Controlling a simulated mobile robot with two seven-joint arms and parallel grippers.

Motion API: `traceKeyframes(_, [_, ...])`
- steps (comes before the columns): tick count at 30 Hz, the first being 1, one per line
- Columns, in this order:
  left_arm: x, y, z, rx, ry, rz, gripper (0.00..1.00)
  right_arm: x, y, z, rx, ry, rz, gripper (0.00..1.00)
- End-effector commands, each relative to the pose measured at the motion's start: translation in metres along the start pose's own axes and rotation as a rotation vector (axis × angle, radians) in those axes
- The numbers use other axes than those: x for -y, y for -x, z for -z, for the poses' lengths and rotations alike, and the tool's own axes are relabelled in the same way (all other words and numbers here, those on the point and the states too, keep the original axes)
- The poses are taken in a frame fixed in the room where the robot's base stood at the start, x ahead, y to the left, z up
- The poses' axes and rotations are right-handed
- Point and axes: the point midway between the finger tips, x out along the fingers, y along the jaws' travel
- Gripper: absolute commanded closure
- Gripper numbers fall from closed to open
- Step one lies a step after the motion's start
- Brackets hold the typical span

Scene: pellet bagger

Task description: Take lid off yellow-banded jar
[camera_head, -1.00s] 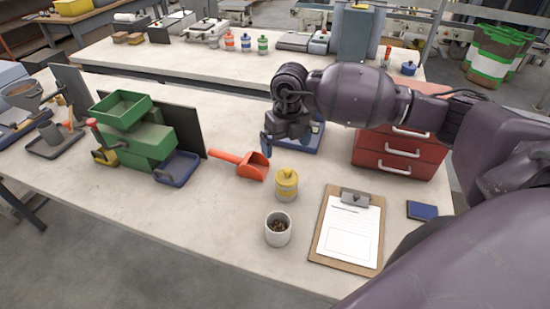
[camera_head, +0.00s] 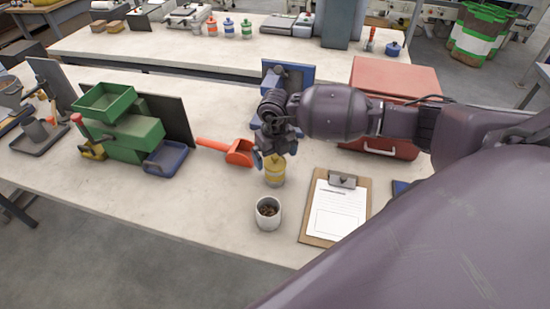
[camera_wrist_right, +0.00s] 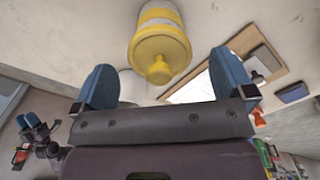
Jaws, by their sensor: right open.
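The yellow-banded jar (camera_head: 275,180) stands upright on the bench, with its yellow lid on. In the wrist view, the jar (camera_wrist_right: 158,18) has a white body with a yellow band, and its lid (camera_wrist_right: 160,46) carries a small round knob (camera_wrist_right: 159,72). My right gripper (camera_head: 268,160) is open at the jar's top and partly covers the lid in the head view. In the wrist view, its blue fingers stand apart on either side of the knob, with no clear contact. My left gripper (camera_wrist_right: 32,124) appears small at the left of the wrist view.
A white cup (camera_head: 268,214) with dark pellets stands just in front of the jar. A clipboard (camera_head: 312,232) lies to the right, and an orange scoop (camera_head: 238,153) to the left. A red drawer cabinet (camera_head: 395,78) stands behind my right arm. The front left bench is clear.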

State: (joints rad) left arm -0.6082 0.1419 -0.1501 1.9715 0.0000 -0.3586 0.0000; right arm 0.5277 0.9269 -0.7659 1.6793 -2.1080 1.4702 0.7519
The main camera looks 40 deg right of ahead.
Motion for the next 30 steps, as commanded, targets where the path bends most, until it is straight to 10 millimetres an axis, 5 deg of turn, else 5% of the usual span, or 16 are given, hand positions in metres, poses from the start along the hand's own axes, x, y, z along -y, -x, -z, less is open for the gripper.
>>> traceKeyframes(9, [-0.0001, 0.0006, -0.0052, 0.012, 0.001, 0.000, 0.57, 0.0000, -0.0108, 0.0004, -0.001, 0.001, 0.000, 0.00])
traceKeyframes(19, [-0.0001, 0.0010, -0.0046, 0.011, 0.002, 0.001, 0.57, 0.0001, -0.0105, 0.0002, -0.001, 0.001, 0.000, 0.49])
traceKeyframes(30, [-0.0001, 0.0016, -0.0014, 0.004, 0.002, 0.001, 0.57, 0.0001, -0.0080, -0.0001, 0.000, 0.001, 0.000, 0.51])
